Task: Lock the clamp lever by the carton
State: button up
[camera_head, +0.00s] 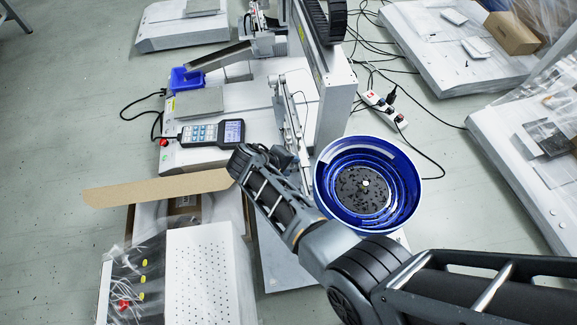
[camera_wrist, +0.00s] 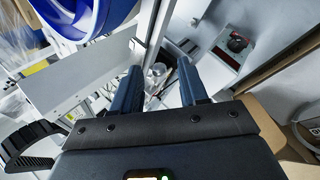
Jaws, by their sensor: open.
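The carton (camera_head: 160,187) lies open at the lower left in the head view, with a long flap spread toward the left. A brown cardboard edge (camera_wrist: 285,62) shows at the right of the wrist view. My gripper (camera_wrist: 158,72) is open, with its two dark blue fingers apart and nothing held between them. A small pale, shiny part shows beyond the fingers, too blurred to name. A small dark and red thing (camera_wrist: 238,42) sits on a pale surface right of the fingers. I cannot tell whether it is the clamp lever. No clamp lever is clear in the head view.
A blue feeder bowl (camera_head: 368,185) stands right of my wrist. The gantry machine's white base (camera_head: 215,158) carries a handheld controller (camera_head: 212,133) and a blue bin (camera_head: 187,79). A perforated white box (camera_head: 205,270) is at the lower left. Cables lie on the floor.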

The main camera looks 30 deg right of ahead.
jog(key=shift+d, duration=0.1)
jog(key=shift+c, duration=0.2)
jog(key=shift+f, duration=0.1)
grip_shut()
jog(key=shift+s+d+r+n+t+p, duration=0.25)
jog(key=shift+d+n+t+p, duration=0.15)
jog(key=shift+n+p, duration=0.5)
jog(key=shift+s+d+f+n+t+y+p, duration=0.1)
jog(key=shift+d+f+n+t+y+p, duration=0.1)
jog(key=shift+n+t+y+p, duration=0.25)
jog(key=shift+a, duration=0.1)
jog(key=shift+o, duration=0.2)
grip_release()
